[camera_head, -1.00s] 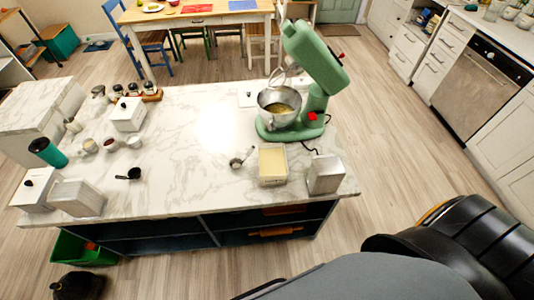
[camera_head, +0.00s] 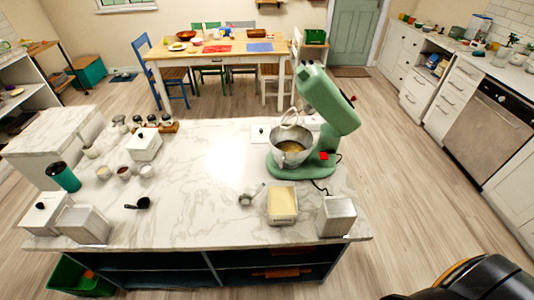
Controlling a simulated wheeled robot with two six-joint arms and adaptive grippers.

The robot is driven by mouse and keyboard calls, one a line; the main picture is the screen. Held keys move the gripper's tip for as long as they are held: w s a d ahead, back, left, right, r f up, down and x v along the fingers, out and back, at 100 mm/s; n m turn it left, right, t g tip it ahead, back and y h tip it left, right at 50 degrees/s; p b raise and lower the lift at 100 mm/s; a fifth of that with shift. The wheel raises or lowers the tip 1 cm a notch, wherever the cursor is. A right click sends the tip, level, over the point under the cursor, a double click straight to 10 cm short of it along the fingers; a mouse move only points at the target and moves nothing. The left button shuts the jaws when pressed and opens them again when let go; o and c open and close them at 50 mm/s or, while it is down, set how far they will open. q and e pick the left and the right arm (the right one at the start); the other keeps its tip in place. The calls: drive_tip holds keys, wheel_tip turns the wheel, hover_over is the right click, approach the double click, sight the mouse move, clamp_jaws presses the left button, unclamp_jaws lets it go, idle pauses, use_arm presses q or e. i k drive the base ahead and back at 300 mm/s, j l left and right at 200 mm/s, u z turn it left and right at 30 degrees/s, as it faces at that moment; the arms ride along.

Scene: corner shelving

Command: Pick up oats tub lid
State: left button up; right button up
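A flat white lid with a dark knob (camera_head: 260,134) lies at the back of the marble island, left of the green mixer. An open white tub (camera_head: 283,218) with pale contents stands near the front edge. A white box-shaped tub (camera_head: 337,217) stands right of it. At the left front, a white piece with a black knob (camera_head: 46,212) sits beside another pale tub (camera_head: 84,225). A lidded white tub (camera_head: 145,146) stands farther back. I cannot tell which lid belongs to the oats tub. Neither gripper shows; only a black part of my arm is at bottom right.
A green stand mixer (camera_head: 318,110) with a metal bowl stands at the island's right. Small bowls, a teal cup (camera_head: 63,177), a black scoop (camera_head: 138,203) and a metal scoop (camera_head: 251,195) lie around. The island's middle is clear. A wooden dining table (camera_head: 220,50) stands beyond.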

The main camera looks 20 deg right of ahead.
sight(259, 134)
drive_tip(key=z, duration=0.4)
drive_tip(key=l+z, duration=0.15)
drive_tip(key=z, duration=0.6)
drive_tip(key=i+l+z, duration=0.15)
drive_tip(key=l+z, duration=0.15)
drive_tip(key=l, duration=0.2)
drive_tip(key=i+l+z, duration=0.3)
drive_tip(key=l, duration=0.2)
drive_tip(key=i+l+z, duration=0.25)
drive_tip(key=l, duration=0.2)
drive_tip(key=i+l+z, duration=0.3)
drive_tip(key=i+l+u, duration=0.35)
drive_tip(key=i, duration=0.15)
drive_tip(key=i+l+u, duration=0.35)
drive_tip(key=i+j+u, duration=0.2)
drive_tip(key=i+u, duration=0.5)
drive_tip(key=i, duration=0.25)
drive_tip(key=i+u, duration=0.35)
drive_tip(key=i, duration=1.15)
drive_tip(key=i+l+u, duration=0.1)
drive_tip(key=i, duration=0.9)
drive_tip(key=i+u, duration=0.7)
drive_tip(key=u, duration=0.15)
drive_tip(key=i+l+u, duration=0.2)
drive_tip(key=u, duration=0.25)
drive_tip(key=i, duration=0.1)
